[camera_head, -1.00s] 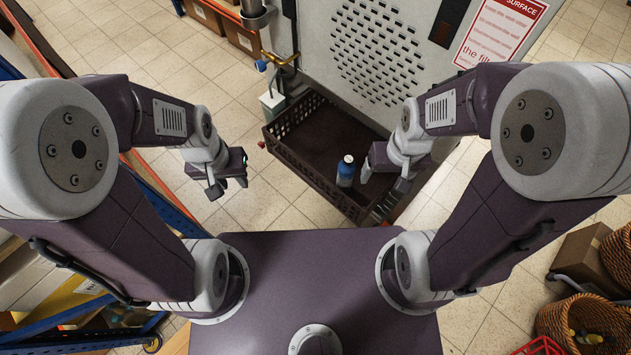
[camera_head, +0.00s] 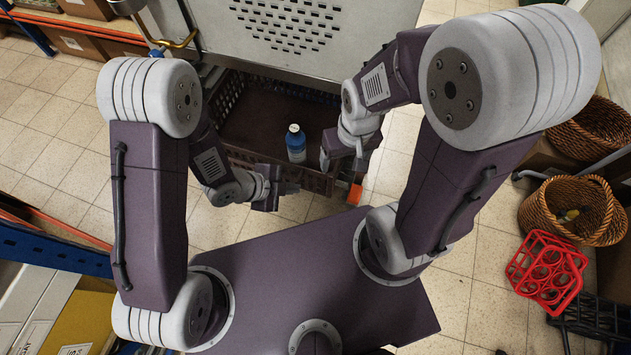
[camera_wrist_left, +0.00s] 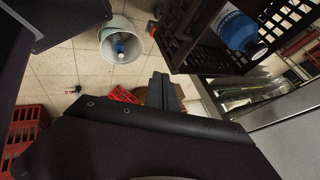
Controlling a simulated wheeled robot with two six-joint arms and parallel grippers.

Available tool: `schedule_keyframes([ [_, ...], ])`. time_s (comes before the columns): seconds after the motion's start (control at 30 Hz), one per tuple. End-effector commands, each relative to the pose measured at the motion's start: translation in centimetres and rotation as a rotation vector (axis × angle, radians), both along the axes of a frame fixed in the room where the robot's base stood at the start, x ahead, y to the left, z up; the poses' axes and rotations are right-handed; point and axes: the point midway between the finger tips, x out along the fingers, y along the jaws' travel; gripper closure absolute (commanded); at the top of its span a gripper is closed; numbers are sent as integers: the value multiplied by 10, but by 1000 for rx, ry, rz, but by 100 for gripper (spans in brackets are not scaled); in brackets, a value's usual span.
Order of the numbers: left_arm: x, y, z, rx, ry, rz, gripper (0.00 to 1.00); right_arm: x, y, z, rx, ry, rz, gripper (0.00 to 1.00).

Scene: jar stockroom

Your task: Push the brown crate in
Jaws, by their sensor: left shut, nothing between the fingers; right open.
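The brown crate (camera_head: 312,181), with slotted walls, sits low in front of the metal cabinet, its back part under the cabinet's edge. It also shows at the top right of the left wrist view (camera_wrist_left: 182,40). A blue bottle with a white cap (camera_head: 296,146) stands inside near the crate's front. My left gripper (camera_head: 284,190) is shut and empty, just outside the crate's front wall; I cannot tell whether it touches. Its dark fingers show in the left wrist view (camera_wrist_left: 160,92). My right gripper (camera_head: 342,160) is open at the crate's right front corner, partly hiding it.
The metal cabinet (camera_head: 350,30) stands behind the crate. An orange piece (camera_head: 355,193) shows by the crate's right front corner. Wicker baskets (camera_head: 573,210) and a red rack (camera_head: 545,272) are at the right. Tiled floor at the left (camera_head: 60,140) is clear.

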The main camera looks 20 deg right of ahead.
Motion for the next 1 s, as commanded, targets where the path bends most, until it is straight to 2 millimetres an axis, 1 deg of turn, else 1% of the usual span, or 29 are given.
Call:
schedule_keyframes([
  [0.07,1,-1,-1,0,-1,2,100,0,0,1,0,-1,0,21],
  [0.17,3,-8,-12,2,1,2,100,0,0,-3,0,-1,0,21],
  [0.57,16,-57,-80,2,1,4,100,0,0,-20,0,0,0,21],
  [0.7,36,-70,-77,0,-5,6,100,0,0,-15,0,0,0,21],
  [0.8,44,-77,-77,0,-2,6,100,0,0,-14,0,0,0,21],
  [1.0,50,-80,-78,2,0,7,100,0,0,-13,0,0,0,21],
])
